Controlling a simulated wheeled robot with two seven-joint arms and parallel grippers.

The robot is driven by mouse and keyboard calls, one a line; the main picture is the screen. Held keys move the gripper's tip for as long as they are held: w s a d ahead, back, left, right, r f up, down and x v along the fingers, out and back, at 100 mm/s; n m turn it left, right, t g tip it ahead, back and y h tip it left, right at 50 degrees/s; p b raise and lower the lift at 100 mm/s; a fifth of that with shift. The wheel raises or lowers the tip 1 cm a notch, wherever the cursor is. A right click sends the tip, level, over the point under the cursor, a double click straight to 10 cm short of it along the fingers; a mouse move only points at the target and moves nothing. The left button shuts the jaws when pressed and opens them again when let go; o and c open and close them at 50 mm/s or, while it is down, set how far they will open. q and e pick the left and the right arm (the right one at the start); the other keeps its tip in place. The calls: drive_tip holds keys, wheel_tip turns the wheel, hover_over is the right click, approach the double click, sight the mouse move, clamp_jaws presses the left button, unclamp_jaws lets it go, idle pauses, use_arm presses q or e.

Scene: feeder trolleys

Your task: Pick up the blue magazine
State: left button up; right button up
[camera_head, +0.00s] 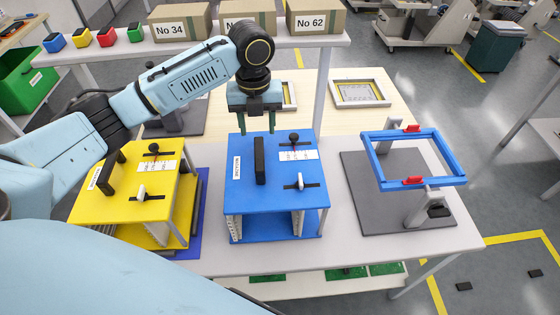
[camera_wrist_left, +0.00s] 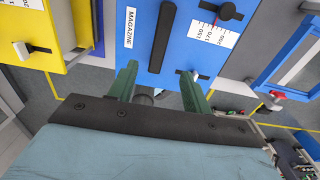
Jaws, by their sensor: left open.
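The blue magazine (camera_head: 278,195) stands upright on the table, with a black upright handle (camera_head: 259,160), a scale and knobs on its top. The blue top also shows there with a MAGAZINE label (camera_wrist_left: 132,27). My right gripper is not in view.
A yellow magazine (camera_head: 110,205) stands close left of the blue one. A blue frame (camera_head: 450,160) on a grey stand (camera_head: 360,195) is to the right. Behind, a shelf (camera_head: 200,48) holds boxes (camera_head: 316,20) and small coloured bins (camera_head: 80,38). A narrow strip of table (camera_head: 350,255) is clear in front.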

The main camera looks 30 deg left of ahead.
sight(260, 153)
use_arm(q)
drive_tip(key=f, duration=0.4)
drive_tip(key=shift+s+f, duration=0.15)
drive_tip(key=shift+s, duration=0.2)
wheel_tip(260, 153, down, 3)
drive_tip(key=shift+w+r, duration=0.15)
drive_tip(key=shift+w+f, duration=0.1)
drive_tip(key=shift+f, duration=0.2)
drive_tip(key=shift+a+f+p, duration=0.1)
drive_tip(key=shift+f+p, duration=0.3)
drive_tip(key=shift+f, duration=0.25)
drive_tip(key=f, duration=0.3)
drive_tip(key=shift+w+a+f, duration=0.1)
drive_tip(key=shift+w+f, duration=0.15)
drive_tip(key=shift+f, duration=0.25)
drive_tip(key=shift+c, duration=0.3)
clamp_jaws()
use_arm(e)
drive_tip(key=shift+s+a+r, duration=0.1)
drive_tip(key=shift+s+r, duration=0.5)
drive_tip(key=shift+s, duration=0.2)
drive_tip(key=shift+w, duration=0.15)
use_arm(q)
drive_tip(key=shift+w+r, duration=0.2)
